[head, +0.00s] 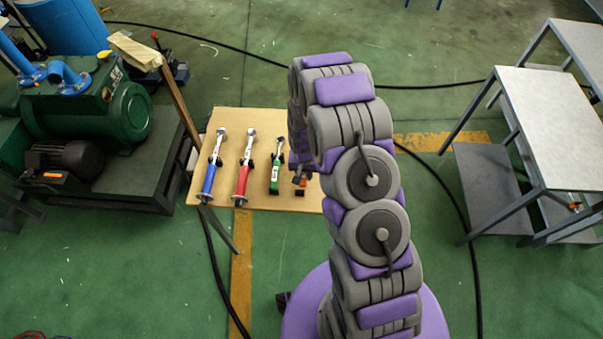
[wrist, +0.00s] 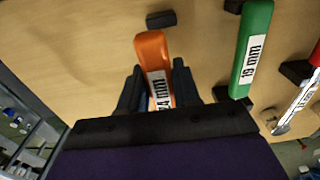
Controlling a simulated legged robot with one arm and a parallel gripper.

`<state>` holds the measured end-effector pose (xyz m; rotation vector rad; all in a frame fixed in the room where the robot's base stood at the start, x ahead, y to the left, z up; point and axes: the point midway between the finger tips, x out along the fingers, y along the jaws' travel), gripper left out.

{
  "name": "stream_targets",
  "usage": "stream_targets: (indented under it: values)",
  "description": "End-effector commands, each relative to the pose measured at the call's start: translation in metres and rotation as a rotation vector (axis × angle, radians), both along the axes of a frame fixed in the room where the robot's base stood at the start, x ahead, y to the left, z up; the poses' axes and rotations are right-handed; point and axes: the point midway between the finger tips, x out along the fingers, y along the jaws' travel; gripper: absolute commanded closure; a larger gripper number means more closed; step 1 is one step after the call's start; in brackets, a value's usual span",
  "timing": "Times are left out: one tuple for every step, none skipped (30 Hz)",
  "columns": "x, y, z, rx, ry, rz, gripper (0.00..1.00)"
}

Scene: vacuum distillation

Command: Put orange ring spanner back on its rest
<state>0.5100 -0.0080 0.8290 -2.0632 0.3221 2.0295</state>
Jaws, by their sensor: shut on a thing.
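The orange ring spanner (wrist: 153,59), with a white "24 mm" label on its handle, shows in the wrist view between the two dark fingers of my gripper (wrist: 157,90). My gripper is shut on its handle, over or at the wooden board (wrist: 80,40). A dark rest peg (wrist: 161,19) stands on the board just beyond the handle's end. I cannot tell whether the spanner touches the board. In the head view my arm hides most of the spanner; a small orange part (head: 305,184) shows beside it.
The green 19 mm spanner (wrist: 252,45) lies beside it on its rests. The red tool (head: 243,170) and blue tool (head: 212,170) lie further left on the board. A green pump (head: 90,100) stands left of the board, and a grey table (head: 555,110) stands right.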

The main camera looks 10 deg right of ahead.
Motion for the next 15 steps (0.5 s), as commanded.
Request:
stream_targets:
  values:
    - [0.0003,0.0023,0.0002,-0.002,0.0,0.002,1.0]
    - [0.0004,0.0037,0.0002,-0.004,-0.001,0.002,1.0]
    - [0.0003,0.0047,0.0002,-0.005,0.0,0.003,1.0]
    - [0.0004,0.0053,0.0002,-0.006,-0.001,0.003,1.0]
    - [0.0003,0.0063,0.0,-0.007,-0.001,0.003,1.0]
    - [0.0004,0.0075,-0.0003,-0.009,0.0,0.004,1.0]
    - [0.0003,0.0081,-0.0007,-0.009,0.0,0.004,1.0]
    - [0.0002,0.0085,-0.0013,-0.01,0.0,0.004,1.0]
    - [0.0002,0.0086,-0.0021,-0.01,0.0,0.004,1.0]
    - [0.0001,0.0082,-0.0029,-0.01,0.0,0.004,1.0]
    - [0.0001,0.0077,-0.0037,-0.009,0.0,0.004,1.0]
    - [0.0002,0.0066,-0.0049,-0.007,0.0,0.003,1.0]
    - [0.0001,0.0056,-0.0057,-0.006,0.0,0.003,1.0]
    - [0.0001,0.0048,-0.0066,-0.005,0.001,0.003,1.0]
    - [0.0001,0.0043,-0.0077,-0.005,0.001,0.002,1.0]
